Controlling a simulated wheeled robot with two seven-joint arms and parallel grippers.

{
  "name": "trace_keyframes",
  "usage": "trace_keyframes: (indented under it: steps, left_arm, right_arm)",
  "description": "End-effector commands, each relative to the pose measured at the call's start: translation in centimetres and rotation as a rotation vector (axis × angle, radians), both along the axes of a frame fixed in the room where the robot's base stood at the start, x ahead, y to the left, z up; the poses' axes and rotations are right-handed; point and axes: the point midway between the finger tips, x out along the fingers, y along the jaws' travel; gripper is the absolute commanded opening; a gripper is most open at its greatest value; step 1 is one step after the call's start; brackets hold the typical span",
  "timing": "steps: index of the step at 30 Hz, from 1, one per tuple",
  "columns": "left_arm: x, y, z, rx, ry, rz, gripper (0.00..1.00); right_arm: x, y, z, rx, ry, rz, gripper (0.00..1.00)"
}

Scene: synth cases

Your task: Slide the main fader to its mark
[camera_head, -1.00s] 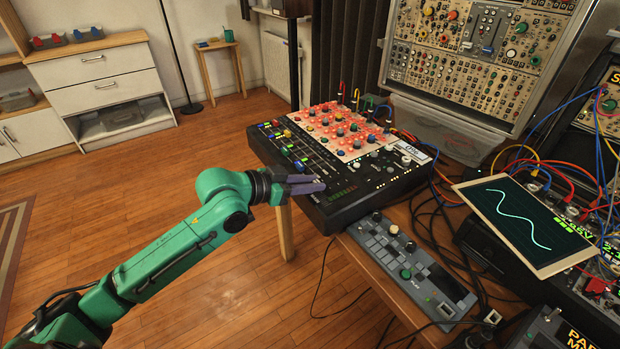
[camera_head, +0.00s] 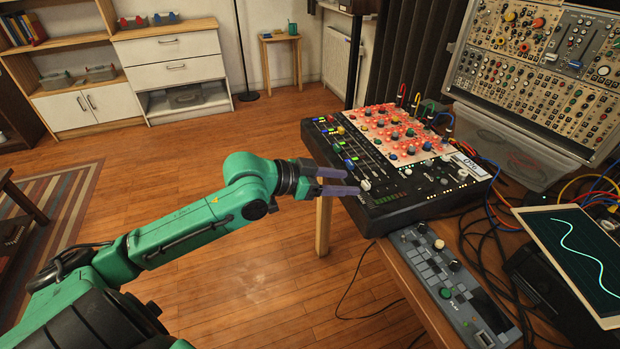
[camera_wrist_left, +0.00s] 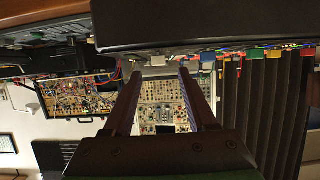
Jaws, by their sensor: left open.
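The mixer (camera_head: 372,226) is a dark console on the wooden table, with colored fader caps along its left part. A larger white fader cap (camera_head: 365,184) sits near its front, beside a green level meter; it looks like the main fader. I cannot make out its mark. My left gripper (camera_head: 353,182) is open, its purple fingers reaching over the mixer's left edge with the tips close to the white cap. Contact cannot be told. In the left wrist view the fingers (camera_wrist_left: 159,71) are apart, below the mixer's dark side (camera_wrist_left: 215,25). My right gripper is not in view.
A grey pad controller (camera_head: 450,285) lies in front of the mixer. A tablet with a wave (camera_head: 580,250) and loose cables are at the right. A modular synth case (camera_head: 540,75) stands behind.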

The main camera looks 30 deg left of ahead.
Motion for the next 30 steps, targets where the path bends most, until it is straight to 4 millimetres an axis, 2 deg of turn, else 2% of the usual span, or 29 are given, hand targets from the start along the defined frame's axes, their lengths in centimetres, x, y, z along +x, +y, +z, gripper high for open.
trace_keyframes:
  steps: [12,13,16,30]
  left_arm:
    - [-5.2,4.0,2.8,0.0,0.003,-0.002,0.57]
    - [-5.6,4.4,3.5,-0.003,0.003,0.0,0.57]
    - [-6.6,5.2,4.0,-0.002,0.002,-0.002,0.57]
    - [-7.0,5.6,3.8,0.003,-0.001,-0.004,0.57]
  right_arm:
    - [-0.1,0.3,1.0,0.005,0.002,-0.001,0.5]
    - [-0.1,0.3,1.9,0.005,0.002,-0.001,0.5]
    - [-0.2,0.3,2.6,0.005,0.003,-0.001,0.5]
    - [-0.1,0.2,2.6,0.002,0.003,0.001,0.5]
